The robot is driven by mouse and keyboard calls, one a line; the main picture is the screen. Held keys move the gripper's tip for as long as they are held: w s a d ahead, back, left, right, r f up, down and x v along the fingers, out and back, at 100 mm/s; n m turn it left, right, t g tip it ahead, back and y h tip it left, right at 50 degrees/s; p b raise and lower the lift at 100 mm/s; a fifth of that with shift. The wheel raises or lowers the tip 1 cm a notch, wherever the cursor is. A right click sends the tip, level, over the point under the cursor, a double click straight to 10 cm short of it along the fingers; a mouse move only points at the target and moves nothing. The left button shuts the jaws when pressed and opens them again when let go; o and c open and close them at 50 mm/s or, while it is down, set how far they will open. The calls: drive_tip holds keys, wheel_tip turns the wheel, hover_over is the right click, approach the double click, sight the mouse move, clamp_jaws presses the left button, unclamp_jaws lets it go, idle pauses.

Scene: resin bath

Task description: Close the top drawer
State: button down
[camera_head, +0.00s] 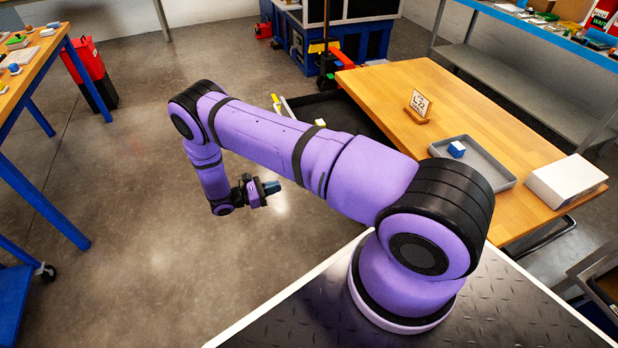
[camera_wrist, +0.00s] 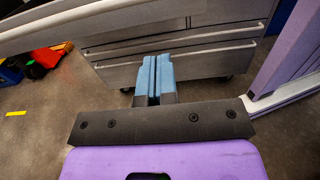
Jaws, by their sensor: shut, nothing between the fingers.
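My gripper (camera_head: 270,188) has blue fingertips and hangs over the floor left of the wooden-topped bench. In the wrist view the two fingertips (camera_wrist: 154,80) are together with nothing between them, in front of a grey metal drawer cabinet (camera_wrist: 195,45). A pale bar crosses the upper left of the wrist view; it looks like the front edge of the top drawer (camera_wrist: 95,22), standing out above the lower drawers. In the head view a dark open tray shape, likely this drawer (camera_head: 335,108), juts out left of the bench, partly hidden behind my arm. I cannot tell whether the fingers touch anything.
The bench top (camera_head: 390,85) holds a grey tray (camera_head: 500,172) with a blue-and-white block, a small sign (camera_head: 419,106) and a white box (camera_head: 566,180). A red-and-black bin (camera_head: 90,70) stands at the far left beside another table. The floor left of my gripper is clear.

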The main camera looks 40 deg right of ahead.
drive_tip(key=x, duration=1.4)
drive_tip(key=shift+f, duration=0.1)
drive_tip(key=x, duration=3.1)
drive_tip(key=shift+s+d+f, duration=0.15)
drive_tip(key=shift+d, duration=0.15)
drive_tip(key=shift+s+d, duration=0.15)
drive_tip(key=shift+d, duration=0.35)
drive_tip(key=shift+d, duration=0.1)
drive_tip(key=shift+a, duration=0.35)
drive_tip(key=v, duration=1.4)
